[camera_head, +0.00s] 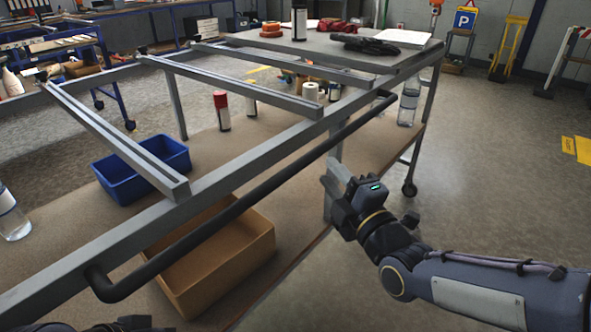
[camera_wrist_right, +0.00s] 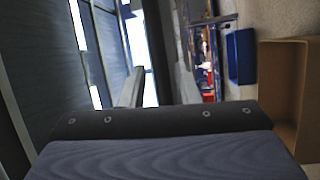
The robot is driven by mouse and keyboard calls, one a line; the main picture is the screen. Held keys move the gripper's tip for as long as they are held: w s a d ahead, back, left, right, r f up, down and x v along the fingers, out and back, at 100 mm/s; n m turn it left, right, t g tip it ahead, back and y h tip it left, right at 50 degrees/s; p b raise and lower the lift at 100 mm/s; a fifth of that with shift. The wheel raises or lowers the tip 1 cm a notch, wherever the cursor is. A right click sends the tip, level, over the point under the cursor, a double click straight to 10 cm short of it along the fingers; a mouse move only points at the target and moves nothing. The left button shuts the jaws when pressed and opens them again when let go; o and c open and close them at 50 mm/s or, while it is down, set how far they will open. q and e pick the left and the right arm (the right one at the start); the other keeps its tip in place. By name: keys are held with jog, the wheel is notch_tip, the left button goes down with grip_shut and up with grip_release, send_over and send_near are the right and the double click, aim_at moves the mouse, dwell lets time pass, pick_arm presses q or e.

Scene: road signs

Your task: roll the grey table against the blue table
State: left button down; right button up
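The grey table (camera_head: 230,178) is a wheeled cart with a grey slatted top frame, a solid top panel at its far end and a brown lower shelf. A black push handle (camera_head: 255,190) runs along its near side. My right gripper (camera_head: 333,192) is beside this near side, below the handle and apart from it. The blue table (camera_head: 75,45), with blue legs, stands at the upper left beyond the grey table. Only dark parts show at the bottom left edge; no left gripper fingers are visible.
The lower shelf carries a blue bin (camera_head: 142,168), a cardboard box (camera_head: 220,255) and bottles (camera_head: 409,102). Black gloves (camera_head: 365,44) and a dark bottle (camera_head: 299,20) are on the top panel. Open floor lies right; a parking sign (camera_head: 465,20) and yellow stand (camera_head: 509,45) are behind.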

jog(key=w+a+r+n, duration=0.1)
jog(key=w+a, duration=0.4)
jog(key=w, duration=0.1)
jog(key=shift+w+r+y, duration=0.25)
jog(key=shift+w+y, duration=0.05)
jog(key=shift+a, duration=0.1)
jog(key=shift+c, duration=0.4)
grip_shut()
